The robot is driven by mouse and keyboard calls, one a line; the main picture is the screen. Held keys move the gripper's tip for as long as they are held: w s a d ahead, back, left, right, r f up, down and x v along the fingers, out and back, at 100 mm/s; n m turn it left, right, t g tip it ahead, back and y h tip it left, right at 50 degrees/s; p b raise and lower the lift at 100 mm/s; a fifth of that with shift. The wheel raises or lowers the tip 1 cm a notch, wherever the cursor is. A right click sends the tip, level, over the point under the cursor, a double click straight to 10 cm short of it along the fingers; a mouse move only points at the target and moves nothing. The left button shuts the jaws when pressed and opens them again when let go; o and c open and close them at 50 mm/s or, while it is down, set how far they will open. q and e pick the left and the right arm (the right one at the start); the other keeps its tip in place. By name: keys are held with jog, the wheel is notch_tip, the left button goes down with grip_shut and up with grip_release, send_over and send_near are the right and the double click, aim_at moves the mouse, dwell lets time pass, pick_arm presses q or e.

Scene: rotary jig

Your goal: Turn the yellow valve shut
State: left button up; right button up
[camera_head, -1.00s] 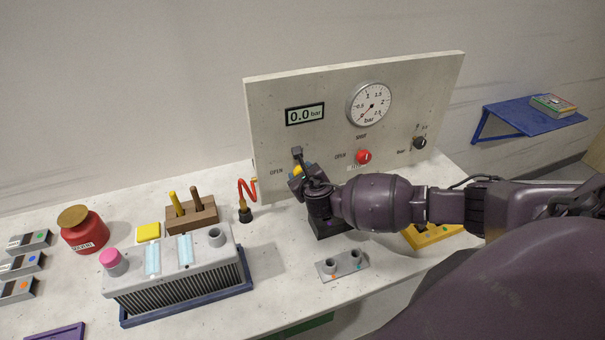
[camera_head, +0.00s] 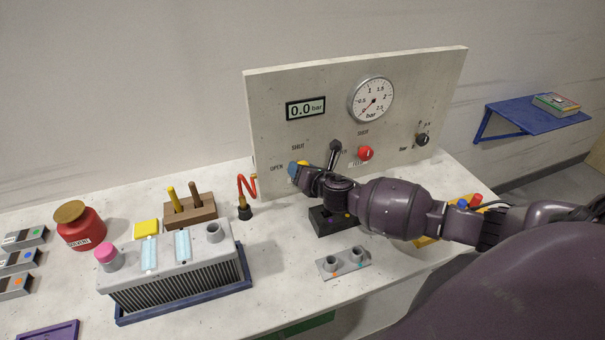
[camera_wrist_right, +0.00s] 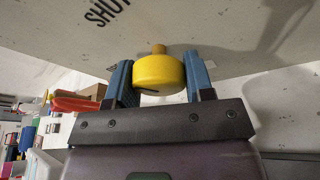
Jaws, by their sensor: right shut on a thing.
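The yellow valve (camera_wrist_right: 159,74) is a round knob on the upright panel (camera_head: 272,100), with a small brownish tip on its far side in the right wrist view. My right gripper (camera_wrist_right: 160,80) is shut on it, one blue finger on each side. In the head view the valve (camera_head: 303,164) is mostly hidden by my right gripper (camera_head: 298,170). The words OPEN and SHUT are printed around it, OPEN at its left and SHUT above. My left gripper is not in view.
A ribbed grey unit (camera_head: 175,278) and a red jar (camera_head: 80,228) stand on the bench left of my arm.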

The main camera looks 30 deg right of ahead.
jog(key=shift+m+b, duration=0.4)
jog(key=shift+m, duration=0.2)
jog(key=shift+t, duration=0.3)
jog(key=o, duration=0.6)
jog(key=shift+r, duration=0.1)
